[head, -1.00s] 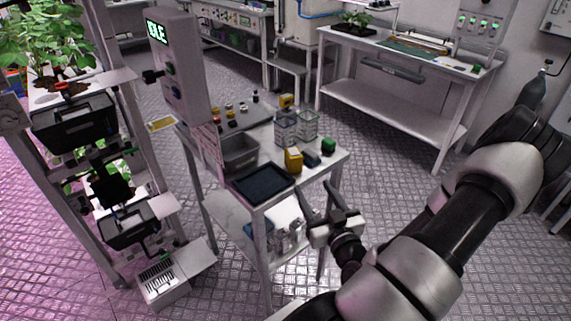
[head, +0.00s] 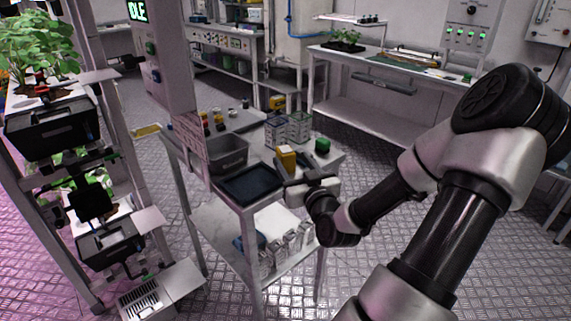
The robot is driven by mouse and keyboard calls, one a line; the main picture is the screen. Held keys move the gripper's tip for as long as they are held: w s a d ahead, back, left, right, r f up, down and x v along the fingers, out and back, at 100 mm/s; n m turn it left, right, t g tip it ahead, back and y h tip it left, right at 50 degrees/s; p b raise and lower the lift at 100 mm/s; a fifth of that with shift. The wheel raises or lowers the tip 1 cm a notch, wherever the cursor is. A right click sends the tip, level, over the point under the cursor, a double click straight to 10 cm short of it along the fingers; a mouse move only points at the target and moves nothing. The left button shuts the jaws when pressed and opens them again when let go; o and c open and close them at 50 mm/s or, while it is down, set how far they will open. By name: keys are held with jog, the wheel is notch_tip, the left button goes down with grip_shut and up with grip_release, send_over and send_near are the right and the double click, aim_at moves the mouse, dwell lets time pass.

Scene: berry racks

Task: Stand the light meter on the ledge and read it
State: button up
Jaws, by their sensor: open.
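A yellow block-shaped device (head: 286,158) stands near the front right of the cart top and may be the light meter; its face is too small to read. A small dark item beside it is partly hidden. My gripper (head: 284,184) is open and empty at the cart's front right edge, close to the yellow device and the dark tray. I cannot tell whether it touches anything. Pale ledges jut from the plant rack at left, one high (head: 98,76) and one lower (head: 148,221); I cannot tell which is the task's ledge.
The cart top holds a dark tray (head: 278,184), a grey bin (head: 246,152), clear containers (head: 298,124), a green item (head: 322,146) and several small bottles. Patterned floor is open between rack and cart.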

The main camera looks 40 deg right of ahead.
aim_at(289, 159)
jog(key=shift+a+b+x, duration=0.2)
jog(key=shift+b+x, duration=0.4)
jog(key=shift+x, duration=2.15)
jog(key=shift+w+f, duration=0.1)
jog(key=shift+f, duration=0.05)
jog(key=shift+c, duration=0.5)
jog(key=c, duration=1.2)
